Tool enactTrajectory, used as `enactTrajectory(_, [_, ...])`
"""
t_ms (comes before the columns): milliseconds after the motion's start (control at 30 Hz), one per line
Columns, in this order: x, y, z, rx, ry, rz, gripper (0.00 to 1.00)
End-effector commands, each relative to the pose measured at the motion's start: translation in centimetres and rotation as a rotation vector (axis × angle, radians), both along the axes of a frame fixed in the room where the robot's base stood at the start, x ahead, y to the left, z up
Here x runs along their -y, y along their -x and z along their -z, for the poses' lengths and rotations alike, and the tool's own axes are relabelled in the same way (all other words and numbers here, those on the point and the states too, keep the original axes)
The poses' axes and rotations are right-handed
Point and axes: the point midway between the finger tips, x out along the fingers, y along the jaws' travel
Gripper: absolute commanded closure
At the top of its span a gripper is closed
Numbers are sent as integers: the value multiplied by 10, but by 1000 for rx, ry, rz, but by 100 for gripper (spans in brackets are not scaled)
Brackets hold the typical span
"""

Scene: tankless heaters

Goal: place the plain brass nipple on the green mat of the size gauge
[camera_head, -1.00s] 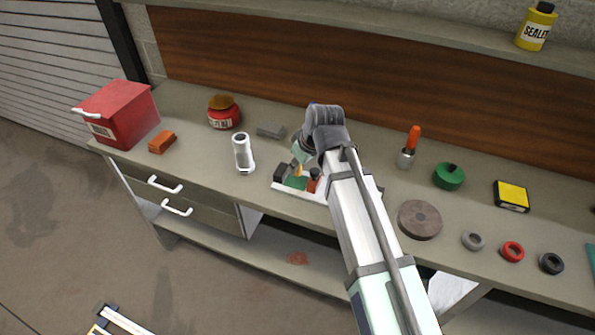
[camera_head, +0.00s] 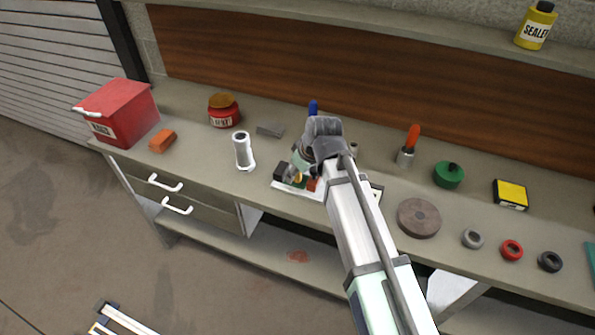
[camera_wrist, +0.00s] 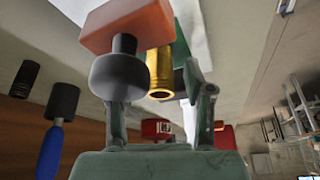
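The brass nipple (camera_wrist: 160,76) is a plain gold tube in the wrist view. It stands end-on against or just over the green mat (camera_wrist: 181,48); the contact is hidden. In the head view a small bit of the brass nipple (camera_head: 298,177) shows at the size gauge (camera_head: 284,187), a white plate with dark and red blocks. My gripper (camera_wrist: 158,95) has its fingers spread on either side of the nipple, with a visible gap on the right. The left fingertip is hidden behind a dark knob on the gauge. My wrist covers part of the gauge in the head view.
The gauge's dark knob (camera_wrist: 118,72) and red block (camera_wrist: 125,25) are close to my left finger. A blue-handled tool (camera_head: 313,108) stands behind my wrist. A white cylinder (camera_head: 243,151) stands left of the gauge, and a brown disc (camera_head: 419,219) lies to the right.

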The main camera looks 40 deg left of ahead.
Motion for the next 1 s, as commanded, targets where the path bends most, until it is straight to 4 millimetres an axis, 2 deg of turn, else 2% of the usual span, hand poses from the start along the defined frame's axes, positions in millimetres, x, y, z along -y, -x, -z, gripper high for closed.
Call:
enactTrajectory(267, [4, 1, -11, 0, 0, 0, 48])
enactTrajectory(733, [34, 3, -84, 2, -3, 2, 48])
enactTrajectory(1000, [44, 5, -109, 0, 0, 0, 48])
